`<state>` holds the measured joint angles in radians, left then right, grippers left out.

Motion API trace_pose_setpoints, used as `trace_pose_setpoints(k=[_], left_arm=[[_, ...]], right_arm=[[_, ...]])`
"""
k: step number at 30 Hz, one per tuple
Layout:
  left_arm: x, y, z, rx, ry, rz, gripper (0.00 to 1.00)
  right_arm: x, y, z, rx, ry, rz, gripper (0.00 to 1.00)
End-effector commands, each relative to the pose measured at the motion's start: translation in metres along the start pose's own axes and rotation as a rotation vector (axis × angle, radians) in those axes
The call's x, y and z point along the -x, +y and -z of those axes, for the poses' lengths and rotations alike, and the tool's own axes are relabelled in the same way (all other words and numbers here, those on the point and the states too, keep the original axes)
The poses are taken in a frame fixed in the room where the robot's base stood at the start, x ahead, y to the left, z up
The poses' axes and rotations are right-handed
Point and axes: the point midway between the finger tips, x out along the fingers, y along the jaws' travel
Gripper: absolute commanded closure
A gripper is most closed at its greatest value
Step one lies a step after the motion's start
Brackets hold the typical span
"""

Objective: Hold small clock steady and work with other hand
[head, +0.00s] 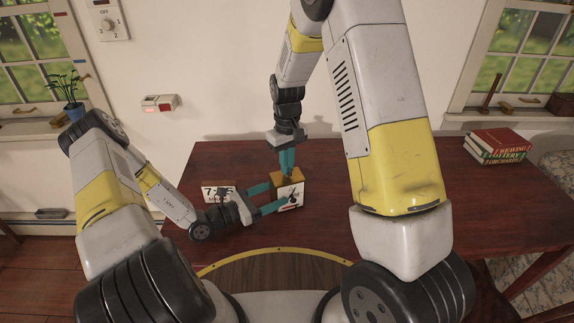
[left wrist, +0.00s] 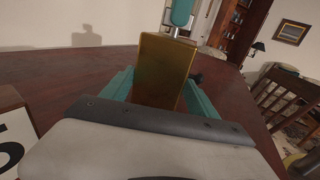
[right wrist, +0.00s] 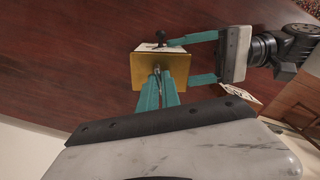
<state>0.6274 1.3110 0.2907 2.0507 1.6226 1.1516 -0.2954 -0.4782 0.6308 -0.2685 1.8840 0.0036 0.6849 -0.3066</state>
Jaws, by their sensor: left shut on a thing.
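The small clock (head: 291,179) is a gold box with a white face, standing on the dark red table. My left gripper (head: 274,197) is shut on it from the left, one finger on either side. In the left wrist view its gold side (left wrist: 160,70) fills the space between the fingers. My right gripper (head: 287,174) points down at the clock's gold surface. In the right wrist view its fingertips (right wrist: 157,76) are close together around a small greyish part there. Whether they grip it is unclear. A black knob (right wrist: 160,36) sticks out at the white face.
A box with a white number panel (head: 216,194) stands left of the clock, close to my left gripper. Stacked books (head: 497,146) lie at the table's far right. The table (head: 400,180) is clear between clock and books. The wall (head: 220,80) stands behind.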

Motion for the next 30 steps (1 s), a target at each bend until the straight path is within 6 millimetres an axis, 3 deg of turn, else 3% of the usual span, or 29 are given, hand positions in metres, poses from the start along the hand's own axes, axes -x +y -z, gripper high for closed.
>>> trace_pose_setpoints(k=[5, 13, 21, 22, 25, 30], left_arm=[[0.0001, 0.0004, 0.0001, 0.0, 0.0, -0.001, 0.83], [0.0002, 0.0005, 0.0001, 0.0, 0.0, -0.001, 0.83], [0.0002, 0.0006, 0.0001, 0.0, 0.0, -0.001, 0.83], [0.0002, 0.0006, 0.0001, 0.0, 0.0, -0.001, 0.83], [0.0002, 0.0006, 0.0001, 0.0, 0.0, -0.001, 0.83], [0.0002, 0.0006, 0.0001, 0.0, 0.0, -0.002, 0.83]], right_arm=[[0.0003, 0.0, 0.0001, -0.017, 0.0, 0.0, 1.0], [0.0005, 0.0, 0.0002, -0.188, 0.001, 0.0, 1.0], [0.0006, 0.0, 0.0002, -0.196, 0.001, 0.0, 1.0], [0.0006, -0.0001, 0.0002, -0.195, 0.001, 0.0, 0.89], [0.0006, -0.0001, 0.0002, -0.195, 0.001, 0.0, 0.71], [0.0004, -0.0001, 0.0002, -0.195, 0.0, 0.0, 0.71]])
